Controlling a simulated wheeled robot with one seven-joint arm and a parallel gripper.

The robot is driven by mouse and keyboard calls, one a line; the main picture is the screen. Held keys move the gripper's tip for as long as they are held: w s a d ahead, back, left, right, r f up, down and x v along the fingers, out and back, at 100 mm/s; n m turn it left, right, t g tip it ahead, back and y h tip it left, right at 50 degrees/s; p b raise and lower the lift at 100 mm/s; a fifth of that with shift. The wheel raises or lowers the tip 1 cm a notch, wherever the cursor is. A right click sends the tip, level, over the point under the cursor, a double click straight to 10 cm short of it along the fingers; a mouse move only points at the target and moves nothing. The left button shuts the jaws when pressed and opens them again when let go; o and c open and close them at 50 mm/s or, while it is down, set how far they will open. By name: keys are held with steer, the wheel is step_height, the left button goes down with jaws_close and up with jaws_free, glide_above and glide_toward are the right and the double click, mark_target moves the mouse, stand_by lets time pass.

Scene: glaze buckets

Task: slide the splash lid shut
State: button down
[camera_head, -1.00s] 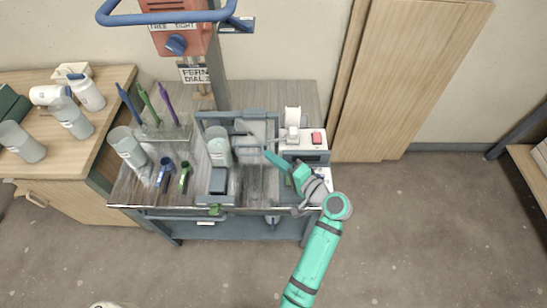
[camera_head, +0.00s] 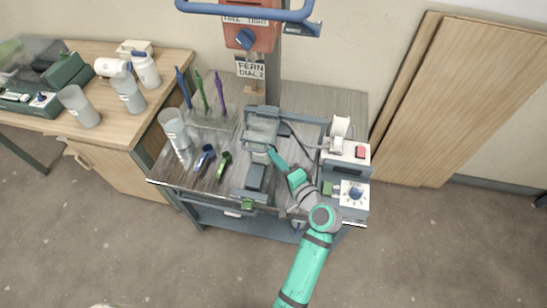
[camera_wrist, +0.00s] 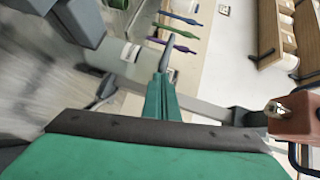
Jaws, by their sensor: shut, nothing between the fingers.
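The splash lid (camera_head: 262,126) is a clear, grey-edged panel in a blue-grey frame (camera_head: 305,116) at the back of the bench. It lies over the left half of the frame, above a pale bucket (camera_head: 259,146) that shows partly beneath it. The right half of the frame is uncovered. My gripper (camera_head: 271,151) is shut and empty, with its tip close to the lid's front edge at the right; I cannot tell if they touch. In the wrist view the closed fingers (camera_wrist: 168,60) point up past a pale, blurred cylinder.
A white device with a red button (camera_head: 361,151) and a dial box (camera_head: 354,194) stand right of my arm. A dark block (camera_head: 256,177) sits in front of the frame. Blue and green scoops (camera_head: 223,165) and a clear cup (camera_head: 173,125) are to the left.

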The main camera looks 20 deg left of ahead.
steer(key=shift+s+a+r, duration=0.1)
steer(key=shift+s+a, duration=0.1)
steer(key=shift+a, duration=0.3)
steer(key=shift+d, duration=0.1)
steer(key=s+d+r, duration=0.1)
steer(key=s+d, duration=0.1)
steer(key=d, duration=0.4)
steer(key=s+d+r, duration=0.1)
steer(key=s+d, duration=0.2)
steer(key=d, duration=0.3)
steer(key=shift+d, duration=0.35)
steer(key=shift+f, duration=0.1)
